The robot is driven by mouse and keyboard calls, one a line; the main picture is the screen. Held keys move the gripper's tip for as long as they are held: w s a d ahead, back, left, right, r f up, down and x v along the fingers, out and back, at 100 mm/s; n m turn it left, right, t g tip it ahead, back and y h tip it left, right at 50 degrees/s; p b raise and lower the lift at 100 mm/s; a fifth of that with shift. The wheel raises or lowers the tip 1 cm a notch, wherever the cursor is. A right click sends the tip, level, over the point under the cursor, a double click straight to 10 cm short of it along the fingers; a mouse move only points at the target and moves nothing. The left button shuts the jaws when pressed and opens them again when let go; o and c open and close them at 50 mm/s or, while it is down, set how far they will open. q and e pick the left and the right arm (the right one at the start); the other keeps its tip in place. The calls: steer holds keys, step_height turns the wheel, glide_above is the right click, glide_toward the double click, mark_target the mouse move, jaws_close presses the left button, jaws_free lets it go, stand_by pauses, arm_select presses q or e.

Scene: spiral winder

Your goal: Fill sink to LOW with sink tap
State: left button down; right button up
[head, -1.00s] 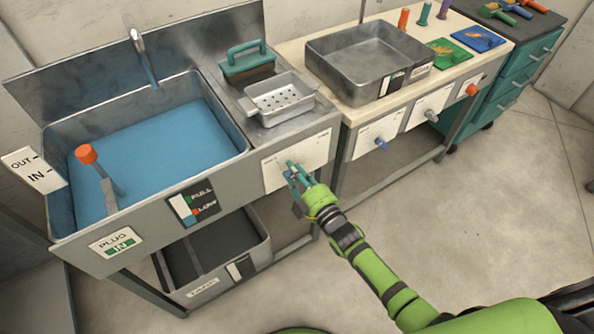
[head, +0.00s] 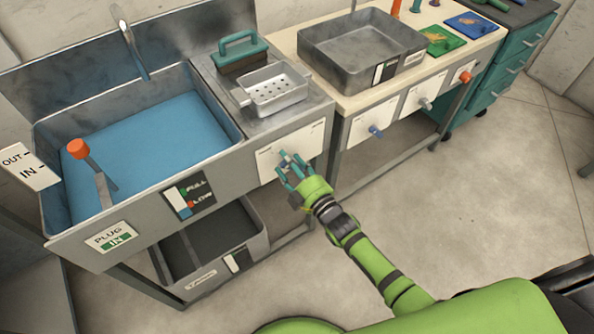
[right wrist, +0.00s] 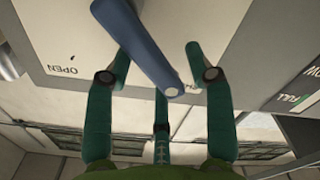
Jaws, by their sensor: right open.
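The sink (head: 240,125) has blue water (head: 155,145) across its bottom, with the tap spout (head: 133,50) above it. A FULL/LOW gauge (head: 190,196) is on the sink's front. A white panel (head: 310,138) right of the gauge carries the tap's blue lever, which shows large in the right wrist view (right wrist: 137,45) beside the word OPEN. My right gripper (head: 287,170) is open at this panel. Its teal fingers (right wrist: 160,85) are spread around the lever's end, and no grip on it shows. My left gripper is not in view.
An orange-topped plug lever (head: 78,148) stands at the sink's left, by OUT/IN and PLUG IN labels. A colander (head: 272,90) and green-handled brush (head: 240,52) sit on the ledge. A second basin (head: 360,45) stands on the right counter. The floor at right is clear.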

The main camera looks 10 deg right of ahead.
steer(key=v, duration=1.1)
steer(key=shift+s, duration=0.4)
steer(key=shift+d, duration=0.1)
stand_by(0.4)
steer(key=s+d+f+m+g+h, duration=0.25)
steer(key=s+f+g, duration=0.2)
steer(key=f, duration=0.75)
steer(key=s+d+f+m+g+h, duration=0.25)
steer(key=s+f, duration=0.25)
steer(key=f, duration=0.7)
steer(key=s+d+f+m+g, duration=0.1)
steer(key=s+f+g, duration=0.2)
steer(key=s, duration=0.5)
steer(key=s+d+f+m+g, duration=0.1)
steer(key=s+f+m+g, duration=0.1)
steer(key=s+f, duration=0.4)
steer(key=s+f+m+g+h, duration=0.1)
steer(key=s+f+g, duration=0.3)
steer(key=s, duration=0.7)
steer(key=shift+s+d+f+m, duration=0.3)
steer(key=shift+d+f+m, duration=0.15)
steer(key=shift+m, duration=0.15)
